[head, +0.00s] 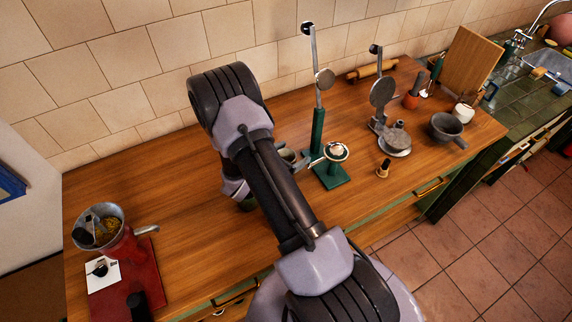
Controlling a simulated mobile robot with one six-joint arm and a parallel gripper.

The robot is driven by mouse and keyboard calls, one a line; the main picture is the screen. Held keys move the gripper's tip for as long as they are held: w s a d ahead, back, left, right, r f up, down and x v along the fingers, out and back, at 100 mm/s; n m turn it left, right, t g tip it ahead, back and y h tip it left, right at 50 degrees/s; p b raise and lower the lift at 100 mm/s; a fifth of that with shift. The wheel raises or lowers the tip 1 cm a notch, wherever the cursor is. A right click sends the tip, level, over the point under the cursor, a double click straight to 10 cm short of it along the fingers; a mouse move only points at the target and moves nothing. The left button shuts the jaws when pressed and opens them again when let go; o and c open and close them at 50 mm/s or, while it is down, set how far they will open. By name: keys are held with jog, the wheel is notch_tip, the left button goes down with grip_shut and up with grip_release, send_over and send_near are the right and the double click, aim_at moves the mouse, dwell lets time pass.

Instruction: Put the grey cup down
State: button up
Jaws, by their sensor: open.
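A small grey cup (287,154) shows just right of my forearm, beside the green stand. Its lower part is partly covered, so I cannot tell whether it touches the counter. My gripper (303,164) is open and mostly hidden behind my forearm. What looks like its fingertips shows close by the cup, at the left of the stand. I cannot tell whether the fingers touch the cup.
A green stand (318,130) with a tall lever and small round dish (336,152) stands close right. Farther right are a grey press (383,92), a dark grey pan (446,127) and a small stamp (383,168). A red grinder (120,245) is at left. The left-middle wooden counter (170,195) is clear.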

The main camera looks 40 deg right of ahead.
jog(key=shift+a, duration=0.1)
jog(key=c, duration=1.8)
